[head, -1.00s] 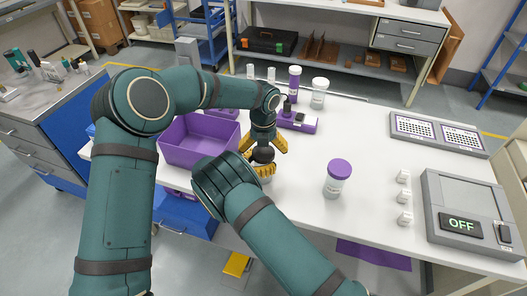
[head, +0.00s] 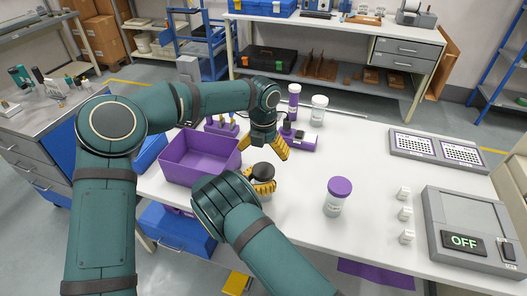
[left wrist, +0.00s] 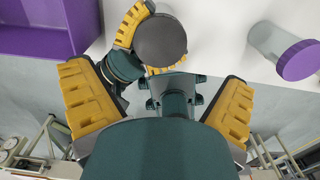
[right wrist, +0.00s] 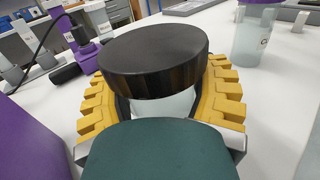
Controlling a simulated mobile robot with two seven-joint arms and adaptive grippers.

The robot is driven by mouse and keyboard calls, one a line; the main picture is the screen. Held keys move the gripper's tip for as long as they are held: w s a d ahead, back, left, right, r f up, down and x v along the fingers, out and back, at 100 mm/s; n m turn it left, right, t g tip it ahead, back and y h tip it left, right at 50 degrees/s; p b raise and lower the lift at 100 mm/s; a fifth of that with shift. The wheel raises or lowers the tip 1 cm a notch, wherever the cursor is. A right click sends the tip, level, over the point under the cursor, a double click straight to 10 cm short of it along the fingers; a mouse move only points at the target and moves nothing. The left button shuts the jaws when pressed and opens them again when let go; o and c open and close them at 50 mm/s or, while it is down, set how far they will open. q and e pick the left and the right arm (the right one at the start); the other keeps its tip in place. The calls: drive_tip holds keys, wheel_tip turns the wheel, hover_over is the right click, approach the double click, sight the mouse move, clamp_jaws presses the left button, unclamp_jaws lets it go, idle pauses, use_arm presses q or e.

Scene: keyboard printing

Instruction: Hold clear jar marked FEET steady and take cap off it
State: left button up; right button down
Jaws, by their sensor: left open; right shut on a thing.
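A clear jar (right wrist: 165,105) with a wide black cap (right wrist: 155,65) stands upright at the table's front edge. My right gripper (head: 262,186) is shut around the jar's body, below the cap. The cap sits on top of the jar; it also shows in the head view (head: 263,170) and the left wrist view (left wrist: 160,40). My left gripper (head: 270,147) is open and empty, just behind and above the cap, apart from it. In the left wrist view the cap lies beyond its spread fingers. No FEET marking is readable; the fingers hide most of the jar.
A purple bin (head: 200,160) stands left of the jar. A purple-capped jar (head: 338,196) stands to the right, near small white blocks (head: 404,212) and a grey device reading OFF (head: 470,230). More jars (head: 319,108) and a purple holder (head: 299,138) stand behind.

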sight(263, 170)
use_arm(q)
drive_tip(key=shift+f, duration=3.9)
drive_tip(key=c, duration=1.3)
drive_tip(key=shift+o, duration=0.2)
drive_tip(key=n, duration=0.3)
drive_tip(key=o, duration=1.2)
drive_tip(key=shift+o, duration=0.2)
